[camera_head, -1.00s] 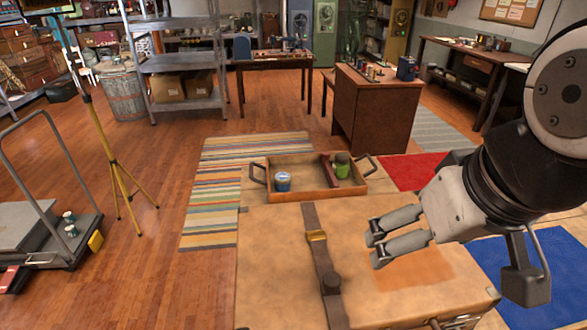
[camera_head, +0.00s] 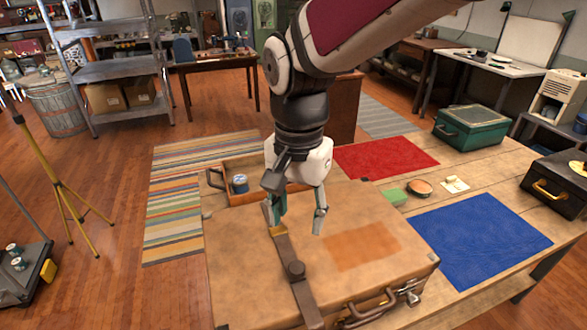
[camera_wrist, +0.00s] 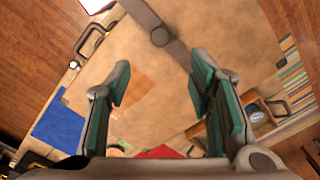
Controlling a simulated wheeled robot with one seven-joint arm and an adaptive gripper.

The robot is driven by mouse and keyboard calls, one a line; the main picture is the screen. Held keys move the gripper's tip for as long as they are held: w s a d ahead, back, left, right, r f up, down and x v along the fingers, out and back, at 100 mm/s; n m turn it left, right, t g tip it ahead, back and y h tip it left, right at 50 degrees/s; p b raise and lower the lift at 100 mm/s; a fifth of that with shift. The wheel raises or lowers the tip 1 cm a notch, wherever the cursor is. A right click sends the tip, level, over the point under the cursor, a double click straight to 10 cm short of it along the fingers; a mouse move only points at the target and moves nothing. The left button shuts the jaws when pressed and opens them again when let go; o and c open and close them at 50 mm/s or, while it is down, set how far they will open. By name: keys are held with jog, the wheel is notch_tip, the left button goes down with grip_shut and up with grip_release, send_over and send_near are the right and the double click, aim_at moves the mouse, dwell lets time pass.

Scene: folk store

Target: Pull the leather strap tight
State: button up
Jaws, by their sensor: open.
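My gripper (camera_head: 294,225) is open and points down over the lid, beside the buckle end of the strap. Its fingers look empty, with one near the strap's far end and the other to the right over the lid. In the wrist view the strap (camera_wrist: 178,52) runs across the upper middle, beyond the open fingers (camera_wrist: 155,85). I cannot tell whether a finger touches the strap.
A wooden tray (camera_head: 238,195) with a blue-and-white tin stands behind the suitcase, partly hidden by my arm. A dark case (camera_head: 560,185) stands at far right.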

aim_at(297, 267)
notch_tip(297, 267, down, 14)
jog(key=shift+r, duration=0.1)
dwell(0.5)
grip_shut()
